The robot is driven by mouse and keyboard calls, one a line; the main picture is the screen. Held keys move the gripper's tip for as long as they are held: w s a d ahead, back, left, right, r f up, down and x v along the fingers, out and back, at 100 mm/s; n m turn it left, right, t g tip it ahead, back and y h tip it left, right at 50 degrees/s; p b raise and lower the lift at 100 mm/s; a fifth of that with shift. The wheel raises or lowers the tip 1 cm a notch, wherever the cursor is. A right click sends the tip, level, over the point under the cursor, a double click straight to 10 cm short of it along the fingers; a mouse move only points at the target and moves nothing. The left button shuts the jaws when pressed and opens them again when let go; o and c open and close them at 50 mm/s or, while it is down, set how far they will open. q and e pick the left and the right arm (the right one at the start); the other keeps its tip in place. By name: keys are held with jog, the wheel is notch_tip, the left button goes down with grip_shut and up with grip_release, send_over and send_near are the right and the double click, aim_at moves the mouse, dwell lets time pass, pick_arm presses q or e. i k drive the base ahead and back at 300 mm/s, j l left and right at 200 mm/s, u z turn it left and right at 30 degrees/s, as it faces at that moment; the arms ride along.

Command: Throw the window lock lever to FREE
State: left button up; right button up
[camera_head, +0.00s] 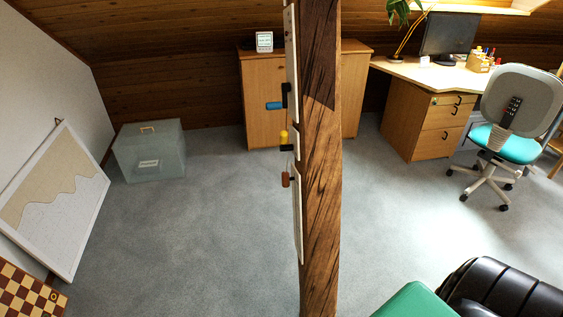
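A dark timber post (322,200) stands upright in the middle of the head view. Narrow pale panels (298,215) are fixed along its left side and show almost edge-on. I cannot read any label, so I cannot tell which fitting is the window lock lever or where FREE is marked. Neither of my grippers is in view.
Grey carpet (215,225) lies clear left of the post. A translucent box (150,165), leaning map board (50,205) and checkered board (25,295) are at left. Behind are a wooden cabinet (262,110), desk (400,125) and swivel chair (510,140). Green (415,302) and black padded (505,295) furniture is lower right.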

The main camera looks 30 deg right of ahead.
aim_at(283, 135)
jog(key=z, duration=1.1)
